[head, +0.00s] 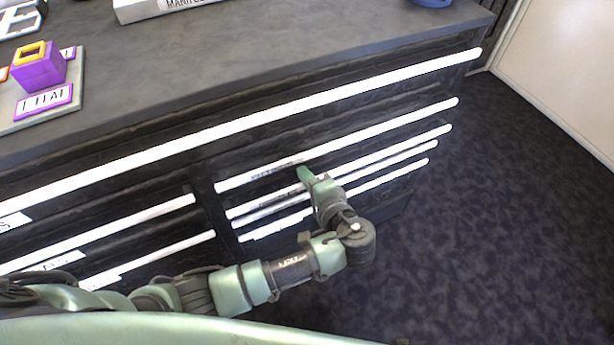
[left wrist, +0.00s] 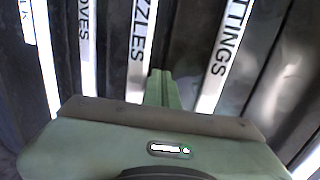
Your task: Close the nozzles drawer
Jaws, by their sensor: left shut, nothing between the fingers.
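The nozzles drawer shows in the left wrist view as a white strip (left wrist: 141,45) with the letters "ZZLES" on a dark front. How far it stands out is hard to tell. My left gripper (head: 304,172) is at the right-hand stack of drawers in the head view, its fingertips in front of the drawer fronts. In the left wrist view its fingers (left wrist: 161,76) are shut and empty, just beside the nozzles strip and between it and the strip ending in "TTINGS" (left wrist: 226,45). Contact cannot be told. My right gripper is out of view.
A strip ending in "OVES" (left wrist: 87,50) lies on the other side of the nozzles strip. The grey countertop (head: 250,50) holds a purple block (head: 38,70) on a board at left. Dark carpet (head: 500,220) is clear at right.

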